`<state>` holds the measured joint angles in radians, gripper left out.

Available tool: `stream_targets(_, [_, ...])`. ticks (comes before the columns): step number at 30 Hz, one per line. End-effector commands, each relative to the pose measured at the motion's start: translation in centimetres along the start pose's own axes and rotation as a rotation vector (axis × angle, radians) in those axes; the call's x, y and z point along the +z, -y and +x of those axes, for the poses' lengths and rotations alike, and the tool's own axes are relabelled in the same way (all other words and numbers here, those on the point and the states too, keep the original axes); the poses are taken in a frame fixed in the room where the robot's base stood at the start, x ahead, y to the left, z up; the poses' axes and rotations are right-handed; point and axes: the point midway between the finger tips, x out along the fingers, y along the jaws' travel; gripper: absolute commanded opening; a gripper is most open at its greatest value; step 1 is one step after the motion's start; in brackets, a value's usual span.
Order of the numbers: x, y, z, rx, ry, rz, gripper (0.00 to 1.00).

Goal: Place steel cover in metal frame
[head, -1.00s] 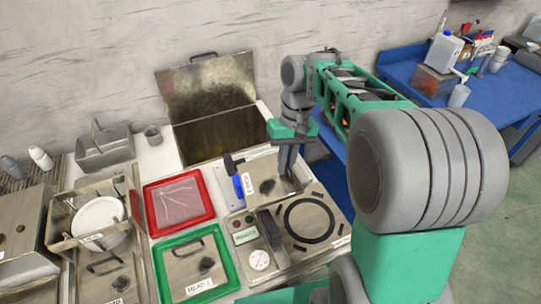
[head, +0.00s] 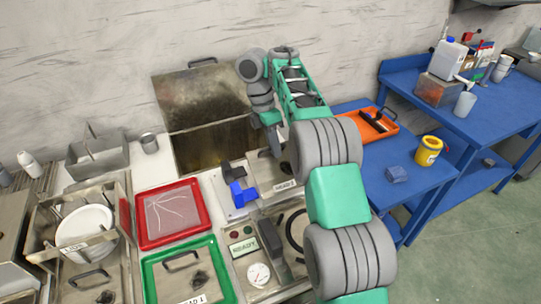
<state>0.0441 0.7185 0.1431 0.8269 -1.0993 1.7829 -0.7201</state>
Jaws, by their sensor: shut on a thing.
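My gripper (head: 274,143) points down behind the work station at the center, its fingertips partly hidden by my arm. It is shut on a steel cover (head: 262,167), a flat plate with a white label on its front edge. The cover's right side is hidden behind my arm. An open metal frame (head: 47,262) stands at the left, with a white round plate (head: 84,228) in it and a label on its front. I cannot tell from the picture whether the held cover touches the surface below.
A blue block with a dark clamp (head: 241,192) stands just left of the cover. An open steel tank (head: 214,143) is behind. Red (head: 172,243) and green (head: 148,281) trays lie in front left. A gauge station (head: 258,275) is nearest. An orange tray (head: 386,133) lies on the blue table.

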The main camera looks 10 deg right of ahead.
Motion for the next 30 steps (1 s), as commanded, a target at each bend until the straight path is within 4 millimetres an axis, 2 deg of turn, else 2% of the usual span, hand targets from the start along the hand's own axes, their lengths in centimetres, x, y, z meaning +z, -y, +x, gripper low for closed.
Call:
stream_targets(2, [0.3, -1.6, -0.1, -0.001, 0.000, 0.001, 0.00])
stream_targets(5, [0.4, -3.7, 1.8, -0.002, -0.001, 0.001, 0.00])
stream_targets(10, [0.6, -6.2, 3.6, 0.001, 0.000, 0.002, 0.00])
stream_targets(16, [0.6, -7.7, 4.8, -0.001, 0.000, 0.003, 0.00])
stream_targets(21, [0.3, -8.5, 7.7, 0.000, -0.001, 0.002, 0.00])
stream_targets(28, [0.3, -8.6, 7.8, 0.002, -0.001, 0.003, 0.00])
stream_targets(29, [0.2, -8.6, 7.9, 0.000, -0.001, 0.003, 0.11])
stream_targets(30, [0.2, -8.6, 7.9, 0.000, -0.001, 0.003, 0.14])
